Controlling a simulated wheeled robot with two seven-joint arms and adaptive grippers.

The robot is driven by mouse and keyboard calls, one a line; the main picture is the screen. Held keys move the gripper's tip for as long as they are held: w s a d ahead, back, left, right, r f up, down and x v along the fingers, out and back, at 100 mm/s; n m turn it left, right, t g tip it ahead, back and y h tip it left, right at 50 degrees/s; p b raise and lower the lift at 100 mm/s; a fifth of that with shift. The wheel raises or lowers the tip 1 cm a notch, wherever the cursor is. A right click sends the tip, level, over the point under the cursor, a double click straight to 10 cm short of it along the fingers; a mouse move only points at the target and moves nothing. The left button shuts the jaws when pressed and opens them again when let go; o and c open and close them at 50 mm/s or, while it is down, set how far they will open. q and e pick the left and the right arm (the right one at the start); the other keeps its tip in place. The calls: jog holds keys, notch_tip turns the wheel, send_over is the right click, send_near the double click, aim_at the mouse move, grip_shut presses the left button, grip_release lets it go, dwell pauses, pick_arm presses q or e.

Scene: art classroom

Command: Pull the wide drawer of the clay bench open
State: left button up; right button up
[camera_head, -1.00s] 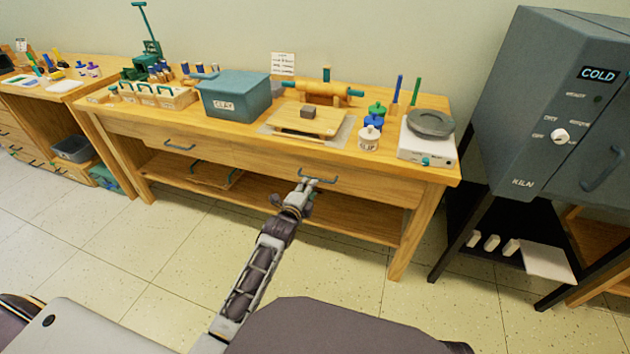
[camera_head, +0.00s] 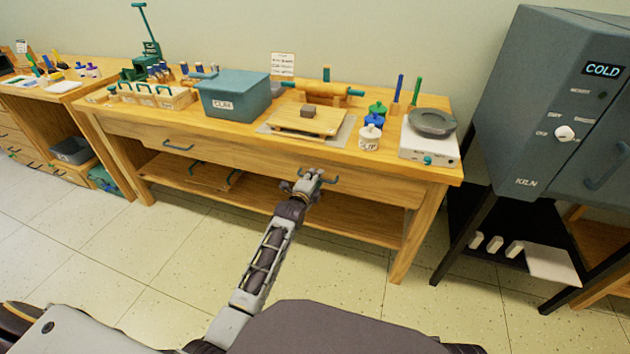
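The clay bench (camera_head: 428,174) stands against the wall. Its wide drawer (camera_head: 240,157) lies under the top and looks flush with the bench front. The drawer has a dark left handle (camera_head: 178,147) and a right handle (camera_head: 331,179). My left gripper (camera_head: 309,178) is at the right handle and covers most of it. It is too small and too blended with the handle to tell whether the fingers are open, shut or touching. Nothing of my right gripper shows.
On the bench top stand a teal clay box (camera_head: 236,94), a wooden board (camera_head: 307,121), a slip jar (camera_head: 369,137) and a scale (camera_head: 430,142). A kiln (camera_head: 540,95) stands at the right. The floor (camera_head: 345,260) before the bench is clear.

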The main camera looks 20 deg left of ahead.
pick_arm(q)
jog(key=shift+w+f, duration=0.1)
jog(key=shift+w, duration=0.05)
grip_shut()
dwell(0.5)
